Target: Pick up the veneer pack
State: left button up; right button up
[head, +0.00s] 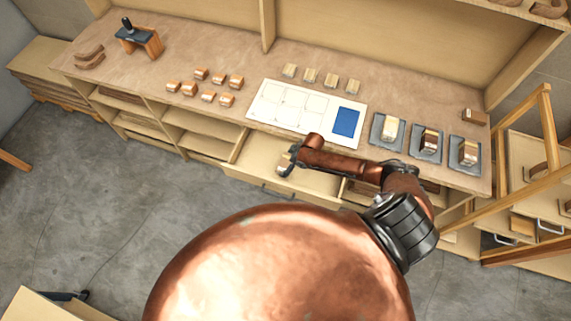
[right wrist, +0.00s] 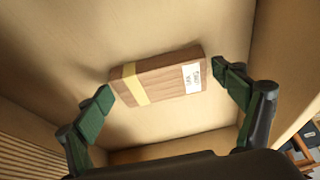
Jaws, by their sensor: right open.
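The veneer pack (right wrist: 160,78) is a flat brown wooden block with a pale yellow band and a white label. In the right wrist view it lies on the pale floor of an open drawer. My right gripper (right wrist: 165,85) is open, with one green-padded finger to each side of the pack. Small gaps show between the fingertips and the pack's ends. In the head view my right gripper (head: 286,161) is over the open drawer (head: 310,181) at the bench front, and the pack is mostly hidden there. My left gripper is not in view.
The drawer's walls (right wrist: 274,50) stand close around the gripper. On the bench top (head: 215,48) are several small copper-coloured blocks (head: 201,74), pale blocks (head: 310,75), a white sheet with a blue patch (head: 345,121) and grey plates with blocks (head: 427,142). A wooden frame (head: 515,115) stands at right.

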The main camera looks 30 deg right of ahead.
jog(key=shift+c, duration=0.4)
jog(key=c, duration=0.8)
jog(key=shift+r, duration=0.1)
jog(key=shift+c, duration=0.2)
